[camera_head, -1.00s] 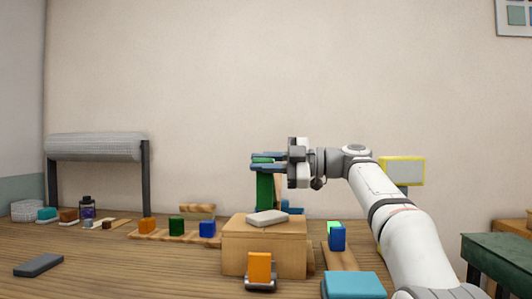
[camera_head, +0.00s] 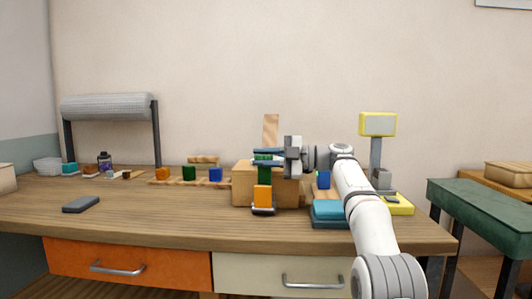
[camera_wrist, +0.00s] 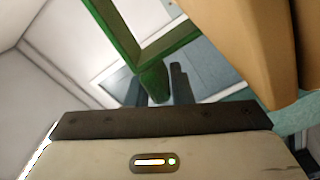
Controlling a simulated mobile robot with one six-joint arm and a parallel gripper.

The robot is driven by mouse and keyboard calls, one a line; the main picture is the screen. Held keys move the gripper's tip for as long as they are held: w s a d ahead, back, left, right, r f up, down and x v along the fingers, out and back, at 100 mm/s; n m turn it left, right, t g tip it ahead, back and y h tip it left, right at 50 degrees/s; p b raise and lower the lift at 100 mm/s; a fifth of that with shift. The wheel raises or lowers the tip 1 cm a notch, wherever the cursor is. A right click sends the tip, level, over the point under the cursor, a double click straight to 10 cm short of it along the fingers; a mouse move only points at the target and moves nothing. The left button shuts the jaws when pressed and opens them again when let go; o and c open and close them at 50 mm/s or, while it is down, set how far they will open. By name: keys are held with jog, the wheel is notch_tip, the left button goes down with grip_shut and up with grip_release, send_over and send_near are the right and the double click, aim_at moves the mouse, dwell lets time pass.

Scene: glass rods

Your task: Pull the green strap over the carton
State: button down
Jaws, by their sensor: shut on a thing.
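The tan carton (camera_head: 243,190) stands on the wooden table in the head view. It fills the upper right of the wrist view (camera_wrist: 230,35). My gripper (camera_head: 267,157) reaches in from the right at the height of the carton's top. It is shut on the green strap (camera_head: 264,174), which shows between the fingers and hangs below them in front of the carton's face. In the wrist view, the strap (camera_wrist: 122,30) runs from the top down to the fingers. An orange block (camera_head: 262,197) hides the strap's lower end in the head view.
The orange block stands in a dark holder close to the carton's front. A teal box (camera_head: 330,210) and a blue block (camera_head: 323,180) are at the right. A wood-grained upright piece (camera_head: 271,130) shows behind my gripper. The table's front left is mostly clear, except a dark slab (camera_head: 81,204).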

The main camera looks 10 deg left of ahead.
jog(key=shift+w+f, duration=0.1)
jog(key=shift+f, duration=0.2)
jog(key=c, duration=1.7)
grip_release()
jog(key=shift+c, duration=0.2)
jog(key=shift+o, duration=0.8)
jog(key=shift+w+a+f, duration=0.1)
jog(key=shift+a, duration=0.05)
jog(key=shift+o, duration=0.9)
jog(key=shift+r, duration=0.2)
jog(key=d+p, duration=0.1)
jog(key=d, duration=0.7)
jog(key=shift+w, duration=0.3)
